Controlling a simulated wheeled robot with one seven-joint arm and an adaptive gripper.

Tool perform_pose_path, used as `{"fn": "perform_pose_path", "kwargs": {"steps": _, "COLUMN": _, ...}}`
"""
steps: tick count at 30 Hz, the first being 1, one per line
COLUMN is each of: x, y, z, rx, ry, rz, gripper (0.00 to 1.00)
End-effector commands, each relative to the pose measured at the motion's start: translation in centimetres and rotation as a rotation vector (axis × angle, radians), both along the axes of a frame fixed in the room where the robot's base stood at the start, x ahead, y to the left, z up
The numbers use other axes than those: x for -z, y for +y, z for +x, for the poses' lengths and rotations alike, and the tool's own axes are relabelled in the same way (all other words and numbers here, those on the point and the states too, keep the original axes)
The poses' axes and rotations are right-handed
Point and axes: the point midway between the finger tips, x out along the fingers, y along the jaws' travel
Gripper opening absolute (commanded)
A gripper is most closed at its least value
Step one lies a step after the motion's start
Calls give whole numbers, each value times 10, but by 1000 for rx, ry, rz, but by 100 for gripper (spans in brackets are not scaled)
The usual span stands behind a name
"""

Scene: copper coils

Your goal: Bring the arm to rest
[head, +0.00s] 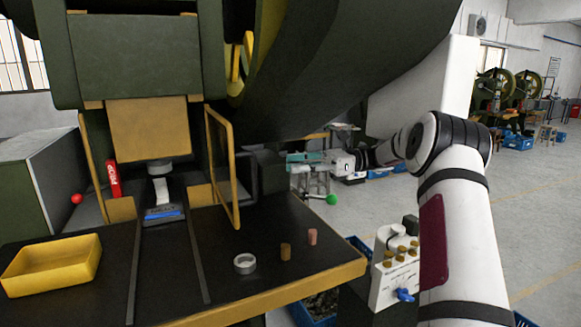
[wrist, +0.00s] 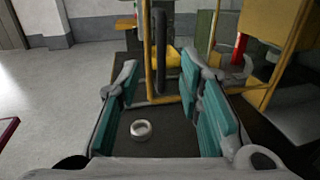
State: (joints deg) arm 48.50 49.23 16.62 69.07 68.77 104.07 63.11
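My arm (head: 455,215) stretches up from the lower right and bends left in the head view. My gripper (head: 293,162) has teal pads and is held level, pointing left, beside the press. In the wrist view the two fingers of my gripper (wrist: 158,72) are wide apart with nothing between the tips. A pale metal ring (head: 245,263) lies on the dark press table (head: 215,292); a ring also shows between the fingers in the wrist view (wrist: 141,129), below them on the dark surface. Two small copper-coloured cylinders (head: 285,252) (head: 312,236) stand right of the ring.
A green press with a yellow guard frame (head: 223,170) stands over the table. A yellow tray (head: 52,264) sits at the left. A control box (head: 396,270) with knobs stands at the table's right, close to my arm. Open floor (head: 535,230) lies to the right.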

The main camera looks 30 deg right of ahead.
Motion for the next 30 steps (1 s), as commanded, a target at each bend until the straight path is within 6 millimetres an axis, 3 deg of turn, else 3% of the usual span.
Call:
{"fn": "perform_pose_path", "kwargs": {"steps": 13, "x": 0, "y": 0, "z": 0, "rx": -1, "ry": 0, "rz": 0, "gripper": 33}}
{"fn": "perform_pose_path", "kwargs": {"steps": 17, "x": -2, "y": 10, "z": -1, "rx": -12, "ry": -5, "rz": -27, "gripper": 33}}
{"fn": "perform_pose_path", "kwargs": {"steps": 20, "x": -7, "y": 31, "z": -4, "rx": -35, "ry": -17, "rz": -94, "gripper": 33}}
{"fn": "perform_pose_path", "kwargs": {"steps": 23, "x": -11, "y": 65, "z": -12, "rx": -74, "ry": -41, "rz": -207, "gripper": 33}}
{"fn": "perform_pose_path", "kwargs": {"steps": 30, "x": -15, "y": 142, "z": -56, "rx": -207, "ry": -159, "rz": -542, "gripper": 33}}
